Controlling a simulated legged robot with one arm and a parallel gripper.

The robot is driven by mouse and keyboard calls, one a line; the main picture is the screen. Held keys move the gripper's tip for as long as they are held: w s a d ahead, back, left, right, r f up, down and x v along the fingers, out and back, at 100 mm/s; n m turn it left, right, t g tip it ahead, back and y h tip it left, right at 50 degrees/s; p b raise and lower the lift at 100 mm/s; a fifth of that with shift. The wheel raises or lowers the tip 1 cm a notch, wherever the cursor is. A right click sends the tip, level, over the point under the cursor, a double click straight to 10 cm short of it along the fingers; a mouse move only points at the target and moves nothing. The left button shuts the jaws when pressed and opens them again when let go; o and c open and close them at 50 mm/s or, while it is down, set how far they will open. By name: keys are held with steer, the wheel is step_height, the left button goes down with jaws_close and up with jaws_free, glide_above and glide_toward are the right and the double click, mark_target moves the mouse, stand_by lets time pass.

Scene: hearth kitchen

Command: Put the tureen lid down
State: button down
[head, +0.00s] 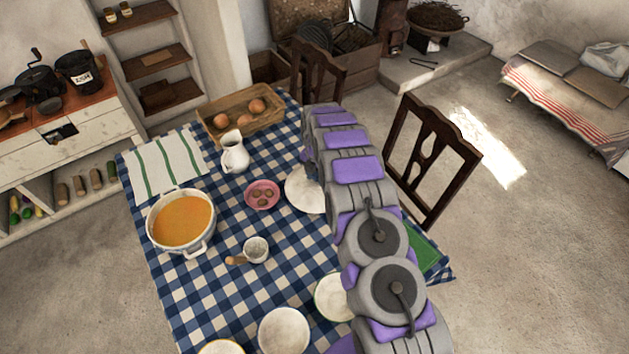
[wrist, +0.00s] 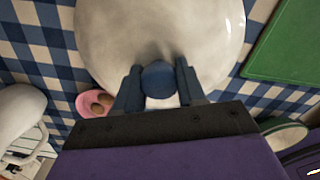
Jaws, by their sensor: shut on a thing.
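The tureen lid (wrist: 115,28) is a wide, off-white disc with a round dark-blue knob (wrist: 158,80). My gripper (wrist: 157,82) is shut on the knob, one finger on each side. In the head view the lid (head: 302,190) shows only in part near the middle of the table; my arm covers its right side and hides my gripper. I cannot tell whether the lid touches the cloth. The white tureen (head: 155,236), open and full of orange soup, stands at the table's left side.
A blue-checked cloth covers the table (head: 190,296). A pink dish (head: 262,204) and white pitcher (head: 234,155) stand left of the lid. An egg crate (head: 212,128), striped towel (head: 160,165), small cup (head: 255,250), several pale plates (head: 284,332) and a green board (wrist: 287,45) lie around.

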mark_target(313, 180)
step_height(313, 180, down, 2)
steer(key=shift+f, duration=0.25)
steer(key=shift+a+f, duration=0.1)
steer(key=shift+f, duration=0.2)
steer(key=shift+a, duration=0.35)
steer(key=c, duration=1)
jaws_free()
steer(key=shift+a, duration=0.1)
steer(key=o, duration=0.4)
steer(key=shift+d+r, duration=0.1)
steer(key=shift+d, duration=0.2)
steer(key=shift+c, duration=0.2)
steer(key=shift+d, duration=0.15)
step_height(313, 180, up, 12)
steer(key=shift+f+p, duration=0.15)
steer(key=shift+p, duration=0.3)
steer(key=shift+a, duration=0.2)
steer(key=shift+r, duration=0.2)
